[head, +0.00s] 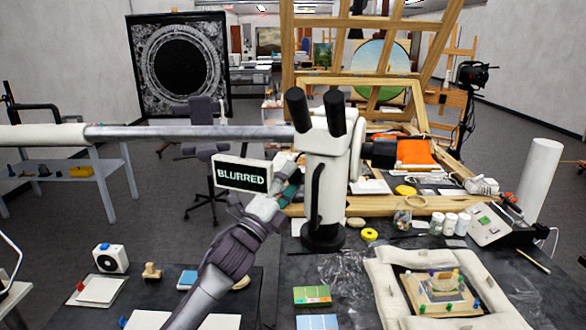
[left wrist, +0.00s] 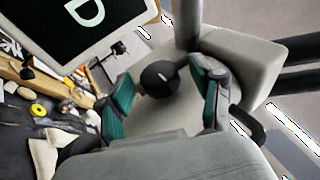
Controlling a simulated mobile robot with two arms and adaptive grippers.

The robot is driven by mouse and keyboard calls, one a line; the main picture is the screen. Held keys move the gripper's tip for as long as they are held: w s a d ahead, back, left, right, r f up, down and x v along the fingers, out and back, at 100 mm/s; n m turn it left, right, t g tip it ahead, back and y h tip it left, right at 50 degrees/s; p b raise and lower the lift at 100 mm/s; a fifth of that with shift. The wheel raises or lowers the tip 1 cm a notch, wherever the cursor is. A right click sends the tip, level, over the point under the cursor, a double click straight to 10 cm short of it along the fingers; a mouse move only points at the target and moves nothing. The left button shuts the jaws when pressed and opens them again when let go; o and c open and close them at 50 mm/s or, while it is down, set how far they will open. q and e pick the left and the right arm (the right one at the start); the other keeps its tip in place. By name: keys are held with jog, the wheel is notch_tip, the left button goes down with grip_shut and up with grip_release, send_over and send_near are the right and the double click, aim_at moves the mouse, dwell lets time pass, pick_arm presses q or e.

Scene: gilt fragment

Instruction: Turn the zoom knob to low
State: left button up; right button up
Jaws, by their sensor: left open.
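The white microscope (head: 325,185) has two black eyepieces and stands on a round black base. A black round knob with a pale mark (left wrist: 160,78) sits on its pale body in the left wrist view; I take it for the zoom knob. My left gripper (head: 290,178) is at the left side of the microscope. In the left wrist view its teal fingers (left wrist: 164,94) are open, one on each side of the knob, with gaps visible. In the head view that knob is hidden. My right gripper is not in view.
A small screen (head: 241,178) reading "BLURRED" is beside the left gripper. A long metal boom (head: 190,132) runs left from the microscope. A padded cradle (head: 385,280) with a gilt fragment (head: 440,288) lies right. A yellow tape roll (head: 370,234) lies near the base.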

pick_arm(q)
jog(key=shift+w+d+r, duration=0.25)
jog(key=shift+w+d, duration=0.05)
jog(key=shift+w, duration=0.2)
jog(key=c, duration=1.2)
jog(key=shift+o, duration=0.2)
jog(key=p, duration=0.2)
jog(key=g+y+p, duration=0.1)
jog(key=p, duration=0.2)
jog(key=shift+a+r+n, duration=0.1)
jog(key=shift+r+n, duration=0.25)
jog(key=shift+n, duration=0.05)
jog(key=shift+f+g+y+p, duration=0.15)
jog(key=shift+g+y+p, duration=0.25)
jog(key=shift+g+y, duration=0.3)
jog(key=shift+f+n+g+y, duration=0.15)
jog(key=shift+n+g+y, duration=0.6)
jog(key=shift+g, duration=0.65)
jog(key=shift+s, duration=0.1)
